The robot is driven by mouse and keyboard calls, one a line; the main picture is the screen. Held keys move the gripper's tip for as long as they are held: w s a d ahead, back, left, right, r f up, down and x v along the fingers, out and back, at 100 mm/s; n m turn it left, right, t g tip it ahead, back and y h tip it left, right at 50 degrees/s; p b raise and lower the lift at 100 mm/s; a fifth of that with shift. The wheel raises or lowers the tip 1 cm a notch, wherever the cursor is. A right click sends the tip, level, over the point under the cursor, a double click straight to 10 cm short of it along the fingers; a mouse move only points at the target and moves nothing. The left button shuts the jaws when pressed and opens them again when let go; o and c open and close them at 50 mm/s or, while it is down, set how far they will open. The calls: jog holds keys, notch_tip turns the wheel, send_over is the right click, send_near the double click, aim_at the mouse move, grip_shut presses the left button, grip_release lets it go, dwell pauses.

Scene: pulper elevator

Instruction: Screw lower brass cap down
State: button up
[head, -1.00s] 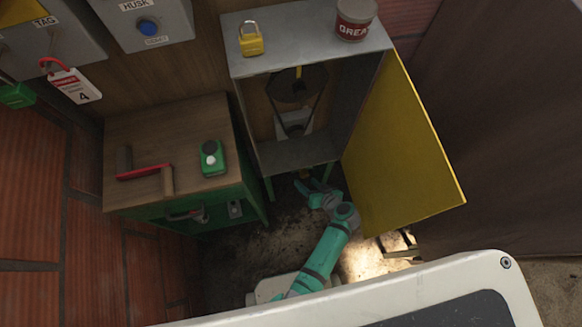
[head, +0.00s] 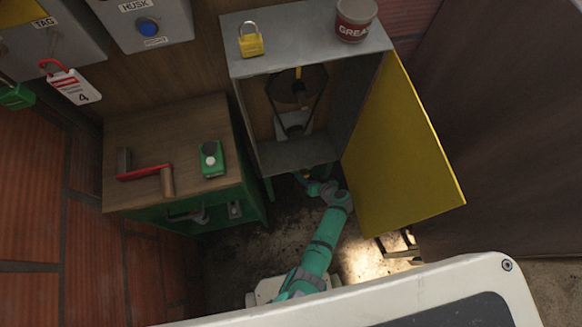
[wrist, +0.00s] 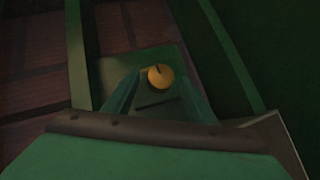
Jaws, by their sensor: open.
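The lower brass cap (wrist: 160,77) shows in the wrist view as a round orange-yellow knob with a dark mark on its top. My gripper (wrist: 152,88) is open, with its two green fingers reaching toward the cap from either side. Whether the fingers touch it cannot be told. In the head view my gripper (head: 312,181) is low, at the front underside of the grey cabinet (head: 300,158). The cap is not clearly made out in the head view, where the cabinet and my arm cover that place.
The yellow door (head: 405,150) stands open to the right of my arm. A padlock (head: 250,44) and grease tin (head: 355,20) stand on the cabinet.

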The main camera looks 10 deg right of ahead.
jog(key=shift+a+f+n+h, duration=0.15)
jog(key=shift+a+n+h, duration=0.05)
jog(key=shift+n+h, duration=0.1)
jog(key=shift+s+n+h, duration=0.2)
jog(key=shift+n+h, duration=0.2)
jog(key=shift+h, duration=0.6)
jog(key=shift+a+r+n+h, duration=0.1)
jog(key=shift+r+n+h, duration=0.2)
jog(key=shift+h, duration=0.2)
jog(key=s+a+r+m+t+h, duration=0.1)
jog(key=s+a+r, duration=0.4)
jog(key=s+r, duration=0.5)
jog(key=s+a+r+h, duration=0.2)
jog(key=s+a+r, duration=0.3)
jog(key=s+r, duration=0.5)
jog(key=shift+s+a+r+m+t, duration=0.35)
jog(key=shift+a+r+m+t, duration=0.05)
jog(key=shift+r, duration=0.15)
